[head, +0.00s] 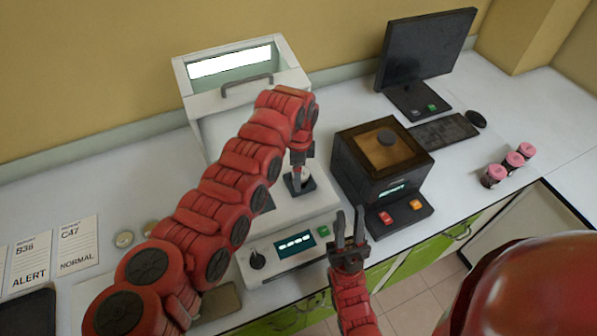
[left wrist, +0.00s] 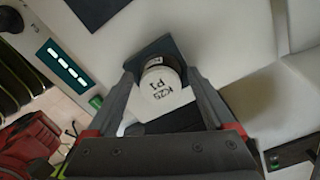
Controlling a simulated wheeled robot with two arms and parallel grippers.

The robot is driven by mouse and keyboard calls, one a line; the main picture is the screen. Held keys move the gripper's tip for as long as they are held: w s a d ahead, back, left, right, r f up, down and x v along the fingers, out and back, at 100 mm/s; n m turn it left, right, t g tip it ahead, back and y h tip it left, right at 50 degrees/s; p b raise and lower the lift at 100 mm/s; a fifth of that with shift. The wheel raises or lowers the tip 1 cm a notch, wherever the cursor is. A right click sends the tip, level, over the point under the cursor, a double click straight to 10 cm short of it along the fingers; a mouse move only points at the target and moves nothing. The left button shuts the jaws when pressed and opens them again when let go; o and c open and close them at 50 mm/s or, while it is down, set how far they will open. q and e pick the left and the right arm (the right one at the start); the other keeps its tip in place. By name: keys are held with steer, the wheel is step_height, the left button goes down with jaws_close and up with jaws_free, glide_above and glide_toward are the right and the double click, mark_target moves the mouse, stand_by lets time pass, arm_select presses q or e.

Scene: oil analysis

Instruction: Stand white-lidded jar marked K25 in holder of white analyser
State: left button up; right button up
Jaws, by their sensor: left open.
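The jar (left wrist: 166,93) has a white lid marked K25 P1 and sits in the dark square holder (left wrist: 139,59) of the white analyser (head: 220,140). In the head view the jar (head: 300,177) looks upright in the holder (head: 293,189), right under my left gripper (head: 300,168). In the left wrist view the left gripper's fingers (left wrist: 163,88) are apart, one on each side of the lid. The jar's lower part is hidden. My right gripper (head: 350,213) is empty with its fingers apart, in front of the analyser.
A black analyser box (head: 383,155) stands right of the white one. Report cards (head: 78,245) lie at the left.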

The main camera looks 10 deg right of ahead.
arm_select(q)
step_height(320, 180, up, 12)
steer(key=b, duration=0.4)
stand_by(0.3)
